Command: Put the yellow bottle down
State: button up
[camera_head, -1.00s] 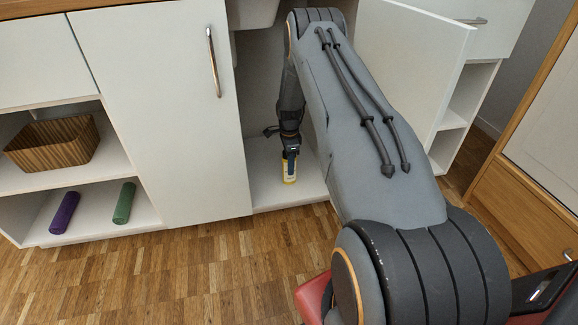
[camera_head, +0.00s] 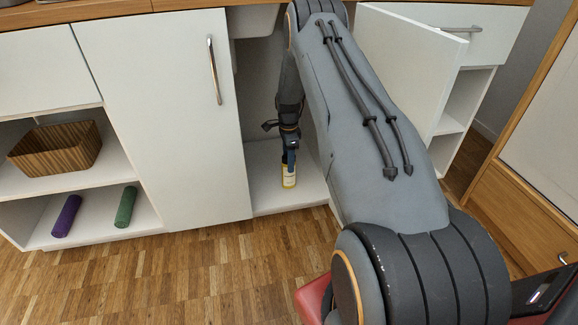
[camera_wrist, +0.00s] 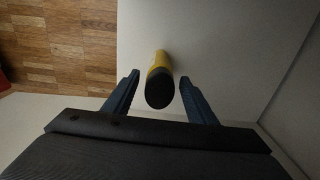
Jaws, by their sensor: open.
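The yellow bottle (camera_head: 289,177) stands upright on the white floor of the open cabinet (camera_head: 262,196), with a pale label on its side. In the wrist view the yellow bottle (camera_wrist: 159,72) shows its dark cap toward me, between the two fingers. My gripper (camera_head: 290,160) is just above and around the bottle's top. In the wrist view my gripper (camera_wrist: 160,90) is open, with a gap on both sides of the bottle.
A closed white door (camera_head: 160,120) stands left of the opening and an open door (camera_head: 408,68) to the right. A wicker basket (camera_head: 55,150), a purple roll (camera_head: 66,216) and a green roll (camera_head: 126,207) lie on shelves at the left. The wooden floor (camera_head: 200,270) in front is clear.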

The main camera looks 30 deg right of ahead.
notch_tip(320, 180, up, 7)
jog(key=shift+r+p, duration=0.2)
jog(key=shift+p, duration=0.8)
